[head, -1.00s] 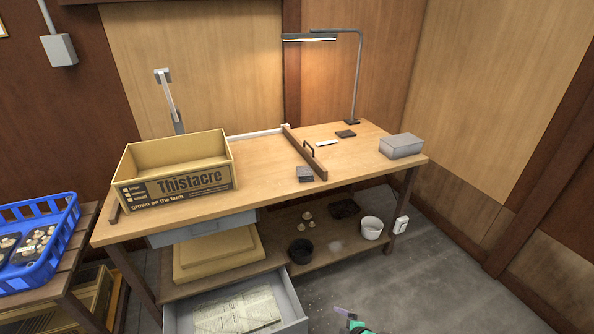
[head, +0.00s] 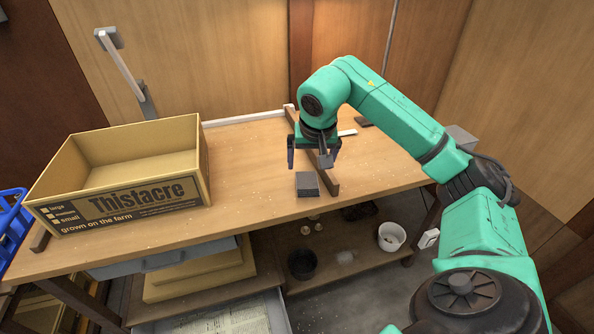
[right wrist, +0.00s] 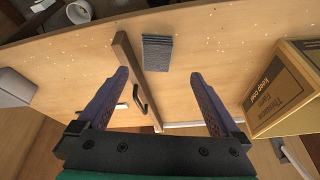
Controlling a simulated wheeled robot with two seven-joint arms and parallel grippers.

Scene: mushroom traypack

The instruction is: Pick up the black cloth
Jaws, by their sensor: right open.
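The black cloth (head: 307,184) is a small dark grey folded stack lying flat near the bench's front edge, left of the wooden divider. In the right wrist view the cloth (right wrist: 157,53) shows layered folds just beyond the fingertips, between their lines. My right gripper (head: 312,160) is open and empty, pointing down above the bench slightly behind the cloth. In the right wrist view its fingers (right wrist: 160,76) are spread wide and apart from the cloth. My left gripper is not in view.
The wooden divider (head: 325,165) with a handle stands right beside the cloth. A Thistacre box (head: 150,205) stands on the left of the bench (head: 245,155). A grey box (head: 461,137) is at the right, partly behind my arm. Bare wood lies between the Thistacre box and cloth.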

